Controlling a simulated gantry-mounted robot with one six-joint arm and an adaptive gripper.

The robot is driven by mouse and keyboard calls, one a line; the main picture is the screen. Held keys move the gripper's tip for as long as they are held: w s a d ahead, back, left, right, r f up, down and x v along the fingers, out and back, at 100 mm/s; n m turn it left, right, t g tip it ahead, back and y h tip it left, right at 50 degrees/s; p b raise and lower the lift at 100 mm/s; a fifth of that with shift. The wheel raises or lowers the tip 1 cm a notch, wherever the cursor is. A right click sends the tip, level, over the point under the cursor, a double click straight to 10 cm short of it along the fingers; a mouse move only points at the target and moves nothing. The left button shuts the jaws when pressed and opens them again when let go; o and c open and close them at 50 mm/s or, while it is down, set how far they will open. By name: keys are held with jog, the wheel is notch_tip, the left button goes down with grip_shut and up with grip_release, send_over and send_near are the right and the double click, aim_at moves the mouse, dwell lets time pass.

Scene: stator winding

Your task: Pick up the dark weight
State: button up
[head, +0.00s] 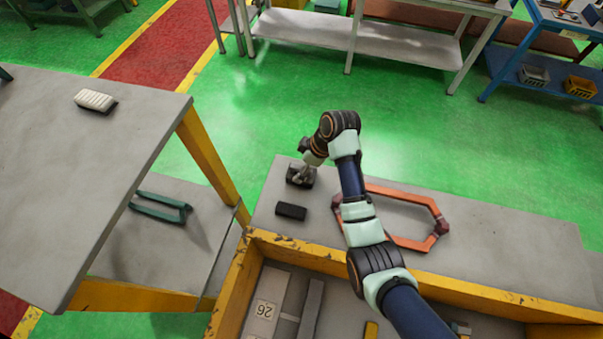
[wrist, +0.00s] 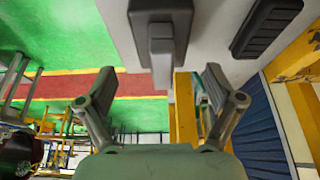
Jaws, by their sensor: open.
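A dark block with a grey handle, which looks like the dark weight (head: 299,180), sits near the far left corner of the grey bench top. In the wrist view the dark weight (wrist: 150,12) is at the top middle, its grey handle pointing toward my gripper. My gripper (wrist: 159,79) is open, with one finger on each side of the handle's line. I cannot tell whether the handle is fully between the fingertips. In the head view my gripper (head: 305,172) is right at the weight and partly hides it.
A second dark, ribbed block (head: 291,211) lies close by; it also shows in the wrist view (wrist: 265,27). An orange frame (head: 437,228) lies right, under my arm. The bench's yellow edge (head: 300,252) is nearer. A grey table (head: 60,170) with a white block (head: 95,100) stands left.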

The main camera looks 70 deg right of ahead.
aim_at(298, 170)
jog(key=x, duration=0.3)
jog(key=shift+a+f, duration=0.15)
jog(key=shift+f, duration=0.1)
grip_shut()
